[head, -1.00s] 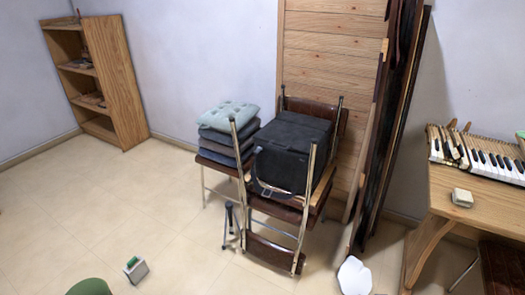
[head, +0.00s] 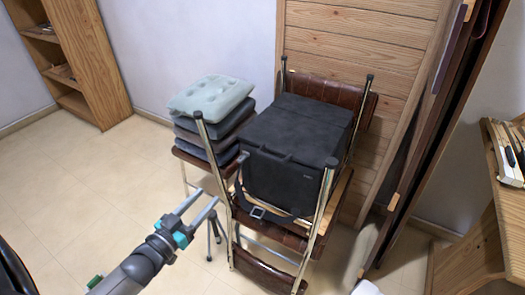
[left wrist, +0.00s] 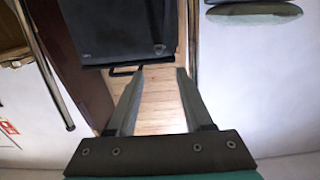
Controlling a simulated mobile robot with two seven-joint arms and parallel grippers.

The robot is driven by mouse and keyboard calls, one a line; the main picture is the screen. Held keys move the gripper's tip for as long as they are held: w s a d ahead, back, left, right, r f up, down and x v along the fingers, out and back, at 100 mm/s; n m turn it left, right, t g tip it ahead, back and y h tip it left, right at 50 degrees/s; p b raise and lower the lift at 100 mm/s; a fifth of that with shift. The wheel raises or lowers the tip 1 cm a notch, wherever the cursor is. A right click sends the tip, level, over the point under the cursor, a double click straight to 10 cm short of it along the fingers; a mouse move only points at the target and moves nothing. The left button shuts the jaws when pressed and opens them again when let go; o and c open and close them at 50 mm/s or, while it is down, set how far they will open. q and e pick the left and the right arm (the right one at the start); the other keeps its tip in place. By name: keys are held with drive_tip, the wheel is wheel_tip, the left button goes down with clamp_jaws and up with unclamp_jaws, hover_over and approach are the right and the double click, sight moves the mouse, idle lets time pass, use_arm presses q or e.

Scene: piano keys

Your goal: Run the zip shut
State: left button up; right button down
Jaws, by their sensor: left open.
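A black bag (head: 285,165) sits on an upturned chair stacked on another chair. It shows at the top of the left wrist view (left wrist: 118,35). A strap with a buckle (head: 258,212) hangs at its lower front. I cannot make out the zip or its pull. My left gripper (head: 203,204) is open and empty, in front of the chairs and left of the bag, apart from it. In the left wrist view the open fingers (left wrist: 160,72) point toward the bag's lower edge. My right gripper is not in view.
Metal chair legs (head: 325,210) rise around the bag. Cushions (head: 212,100) are stacked on its left. A small dark tripod (head: 213,235) stands on the floor below. A wooden shelf (head: 85,60) is at the back left, and a wooden panel (head: 370,40) stands behind. Floor at left is clear.

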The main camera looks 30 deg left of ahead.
sight(239, 162)
use_arm(q)
drive_tip(key=w+b, duration=0.1)
drive_tip(key=w, duration=0.3)
drive_tip(key=w+b, duration=0.2)
drive_tip(key=w, duration=0.3)
drive_tip(key=w+d+b, duration=0.1)
drive_tip(key=w, duration=0.3)
drive_tip(key=shift+w+d+r, duration=0.1)
drive_tip(key=shift+w+r, duration=0.1)
drive_tip(key=shift+r, duration=0.05)
drive_tip(key=shift+w+d+b, duration=0.1)
drive_tip(key=shift+w+b, duration=0.4)
drive_tip(key=shift+w, duration=0.5)
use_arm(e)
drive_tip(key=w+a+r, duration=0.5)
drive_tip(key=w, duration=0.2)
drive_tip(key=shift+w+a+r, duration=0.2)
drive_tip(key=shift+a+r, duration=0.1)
use_arm(q)
clamp_jaws()
